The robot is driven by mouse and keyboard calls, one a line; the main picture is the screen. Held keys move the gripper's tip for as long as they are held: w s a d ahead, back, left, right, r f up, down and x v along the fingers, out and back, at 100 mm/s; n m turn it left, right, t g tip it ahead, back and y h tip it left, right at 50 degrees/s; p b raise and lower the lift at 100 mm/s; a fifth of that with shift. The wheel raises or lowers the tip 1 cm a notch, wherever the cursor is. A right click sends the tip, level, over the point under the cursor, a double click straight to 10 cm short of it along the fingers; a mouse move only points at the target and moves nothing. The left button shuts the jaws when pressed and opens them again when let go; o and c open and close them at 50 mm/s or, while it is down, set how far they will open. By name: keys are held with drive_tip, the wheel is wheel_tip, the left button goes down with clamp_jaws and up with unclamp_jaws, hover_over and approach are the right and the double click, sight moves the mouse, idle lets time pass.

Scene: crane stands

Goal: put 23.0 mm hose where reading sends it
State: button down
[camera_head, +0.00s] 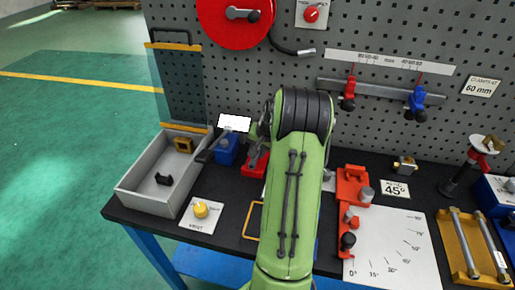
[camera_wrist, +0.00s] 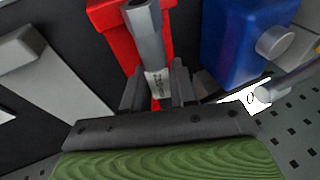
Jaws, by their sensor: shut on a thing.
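My gripper (camera_wrist: 157,88) is shut on a grey tube (camera_wrist: 146,35) with a small pale label that I cannot read clearly. I cannot confirm from the picture that it is the 23.0 mm hose. The tube reaches over a red block (camera_wrist: 108,16), and I cannot tell whether they touch. In the head view my gripper (camera_head: 259,150) is partly hidden by my green arm, above the red block (camera_head: 252,168). A blue block (camera_head: 226,152) with a grey knob stands to its left. A white display (camera_head: 234,122) stands behind; its reading is not legible.
A grey bin (camera_head: 140,198) holding small yellow and black parts is at the left. A yellow knob (camera_head: 200,210) sits on a white card. Red fixtures (camera_head: 351,187) and an angle board (camera_head: 398,240) lie right of my arm. The pegboard closes off the back.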

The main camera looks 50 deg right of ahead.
drive_tip(key=shift+f, duration=0.15)
drive_tip(key=c, duration=0.8)
unclamp_jaws()
drive_tip(key=p+v, duration=0.4)
drive_tip(key=v, duration=1.1)
drive_tip(key=shift+s+r, duration=0.15)
drive_tip(key=shift+r, duration=0.2)
